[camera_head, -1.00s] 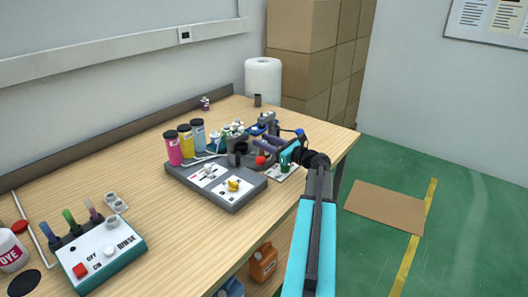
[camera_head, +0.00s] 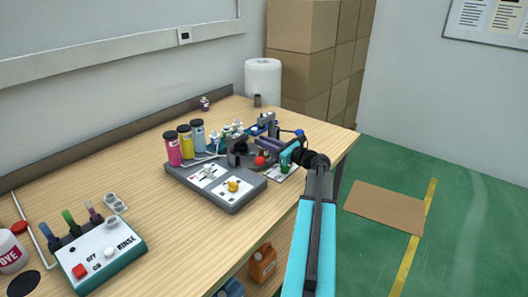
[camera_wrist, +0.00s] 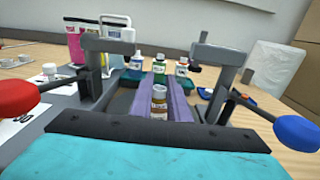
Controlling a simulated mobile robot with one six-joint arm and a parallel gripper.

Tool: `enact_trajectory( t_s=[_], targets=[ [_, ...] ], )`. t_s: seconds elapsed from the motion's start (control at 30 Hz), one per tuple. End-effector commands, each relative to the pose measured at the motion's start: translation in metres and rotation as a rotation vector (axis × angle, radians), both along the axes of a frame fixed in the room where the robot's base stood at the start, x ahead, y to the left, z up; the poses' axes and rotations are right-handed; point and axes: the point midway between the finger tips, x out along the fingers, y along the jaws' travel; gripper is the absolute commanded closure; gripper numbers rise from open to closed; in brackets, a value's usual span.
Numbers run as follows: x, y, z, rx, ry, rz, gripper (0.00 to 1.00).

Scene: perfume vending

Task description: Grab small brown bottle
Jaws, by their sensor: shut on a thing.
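A small brown bottle (camera_wrist: 159,104) with a pale cap and a light label stands upright between the purple fingers of my gripper (camera_wrist: 160,97) in the wrist view. The fingers are shut on it, one on each side. Its lower part is hidden by the dark bar in front. In the head view my gripper (camera_head: 272,145) is over the far right part of the bench, beside the grey machine. I cannot make out the held bottle there.
Several other small bottles (camera_wrist: 181,66) stand just beyond the fingers. The grey machine (camera_head: 222,190) carries pink, yellow and blue cylinders (camera_head: 184,140). A paper roll (camera_head: 263,77) stands at the back. The bench's middle (camera_head: 130,165) is clear.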

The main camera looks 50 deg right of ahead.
Motion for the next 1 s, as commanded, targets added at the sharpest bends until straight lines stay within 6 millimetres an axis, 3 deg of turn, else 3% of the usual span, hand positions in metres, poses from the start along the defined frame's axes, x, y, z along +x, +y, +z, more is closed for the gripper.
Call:
enact_trajectory(
  t_s=[0.33, 0.67, 1.0],
  targets=[
    [0.000, 0.000, 0.006, -0.001, 0.000, 0.001, 1.00],
    [0.000, 0.000, 0.034, -0.002, -0.002, 0.001, 1.00],
    [-0.058, -0.024, 0.040, -0.001, 0.000, -0.003, 1.00]
  ],
)
